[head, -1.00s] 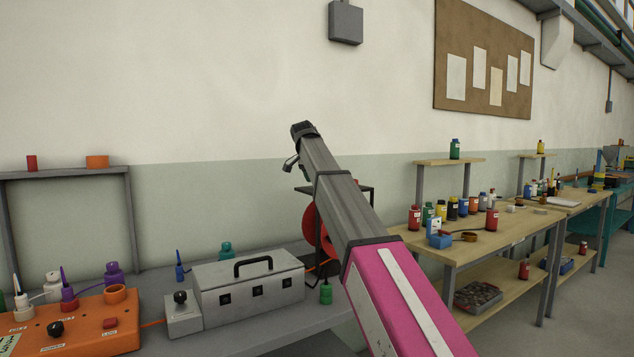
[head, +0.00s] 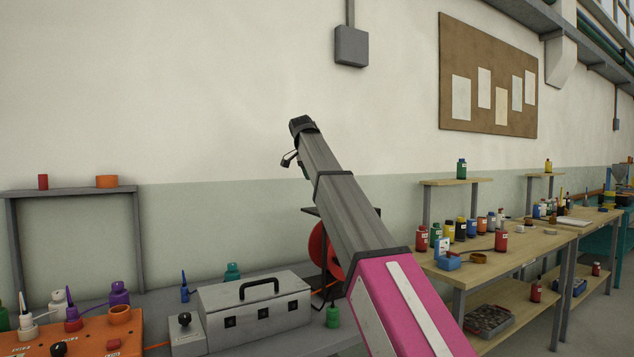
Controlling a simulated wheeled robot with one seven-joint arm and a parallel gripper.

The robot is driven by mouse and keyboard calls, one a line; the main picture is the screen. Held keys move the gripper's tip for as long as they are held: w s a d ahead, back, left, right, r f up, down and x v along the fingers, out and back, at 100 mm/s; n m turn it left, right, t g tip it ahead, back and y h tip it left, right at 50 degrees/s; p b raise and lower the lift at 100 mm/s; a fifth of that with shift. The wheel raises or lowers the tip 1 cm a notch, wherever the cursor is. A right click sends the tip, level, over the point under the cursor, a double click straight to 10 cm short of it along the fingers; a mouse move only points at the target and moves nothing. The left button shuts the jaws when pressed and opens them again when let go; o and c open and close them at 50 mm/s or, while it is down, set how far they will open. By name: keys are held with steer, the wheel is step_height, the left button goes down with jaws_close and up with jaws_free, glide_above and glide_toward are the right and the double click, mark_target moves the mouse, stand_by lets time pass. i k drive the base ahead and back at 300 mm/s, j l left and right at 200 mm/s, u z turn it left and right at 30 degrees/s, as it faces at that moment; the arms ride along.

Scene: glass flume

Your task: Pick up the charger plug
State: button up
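I cannot clearly make out a charger plug. A small white piece (head: 445,243) sits at the blue block (head: 446,261) on the near wooden bench, beside a dark cord; it is too small to tell whether it is the plug. My gripper (head: 289,158) shows at the far end of my raised arm, against the wall above the grey bench. It is small and partly hidden by the arm, so its opening is unclear. It is well left of the wooden bench and apart from everything on it.
The wooden bench (head: 535,245) holds several bottles and a small shelf. The grey bench (head: 290,338) holds a grey metal case (head: 255,308), a red reel (head: 318,250), a green bottle (head: 333,317) and an orange control box (head: 95,335). Floor shows at the lower right.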

mark_target(332, 310)
steer(key=k, duration=1)
